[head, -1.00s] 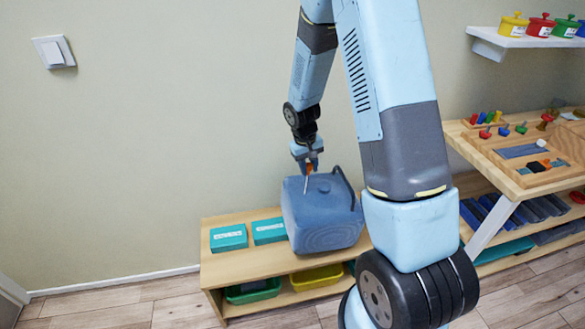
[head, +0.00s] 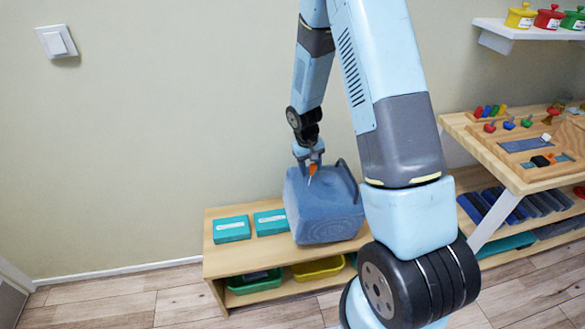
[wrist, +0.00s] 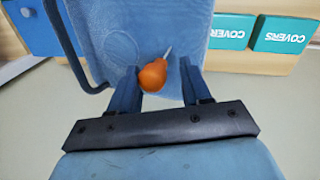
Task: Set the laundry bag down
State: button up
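A blue, soft-looking bag (head: 322,212) with a dark loop handle (head: 349,180) rests on the low wooden bench. It fills the top of the wrist view (wrist: 105,20), its handle at the left. My gripper (head: 309,166) is over the bag's back left part. Its fingers are either side of a small orange-handled tool (wrist: 153,75) with a thin metal tip; it appears held. The tip points at the bag's top; I cannot tell whether it touches. The bag's handle is outside the fingers. The bag's underside is hidden.
Two teal boxes (head: 232,229) (head: 270,222) stand left of the bag on the bench (head: 240,261). Green (head: 254,283) and yellow (head: 318,268) trays are below. A wooden table (head: 500,160) with small tools is at the right. The wall is close behind.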

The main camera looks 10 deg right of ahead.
jog(key=shift+o, duration=0.9)
jog(key=shift+a, duration=0.1)
jog(key=shift+r, duration=0.1)
